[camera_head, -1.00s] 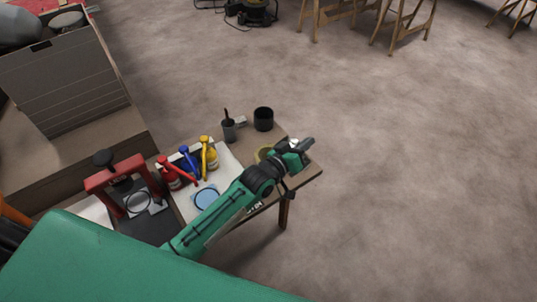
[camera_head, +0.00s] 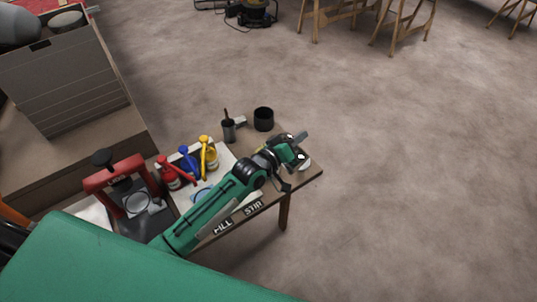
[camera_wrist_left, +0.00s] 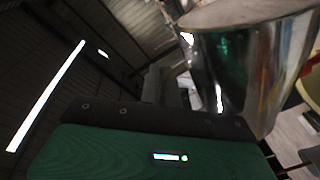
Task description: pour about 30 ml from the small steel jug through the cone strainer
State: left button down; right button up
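The small steel jug (camera_wrist_left: 250,65) fills the upper right of the left wrist view, shiny and very close to my left gripper. My left gripper (camera_head: 300,146) is over the right end of the small table and appears shut on the jug; its fingertips are not clearly visible. The arm and gripper largely hide the jug in the head view. A yellow-rimmed item (camera_wrist_left: 302,92) shows at the right edge of the wrist view, partly behind the jug; I cannot tell whether it is the cone strainer. My right gripper is not in view.
Behind are a grey cup with a stick (camera_head: 228,130) and a dark cup (camera_head: 263,119). A red-framed device (camera_head: 115,180) stands at left. A white round item (camera_head: 305,163) lies near the right edge.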

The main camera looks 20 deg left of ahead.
pick_arm(q)
jog(key=shift+w+a+r+n, duration=0.3)
jog(key=shift+w+a+n, duration=0.1)
jog(key=shift+a, duration=0.15)
jog(key=shift+s+d+r, duration=0.1)
jog(key=shift+s+d, duration=0.05)
jog(key=shift+d, duration=0.2)
jog(key=shift+d, duration=0.1)
dwell(0.4)
jog(key=shift+r+n+p, duration=0.1)
jog(key=shift+n+p, duration=0.2)
jog(key=shift+r, duration=0.1)
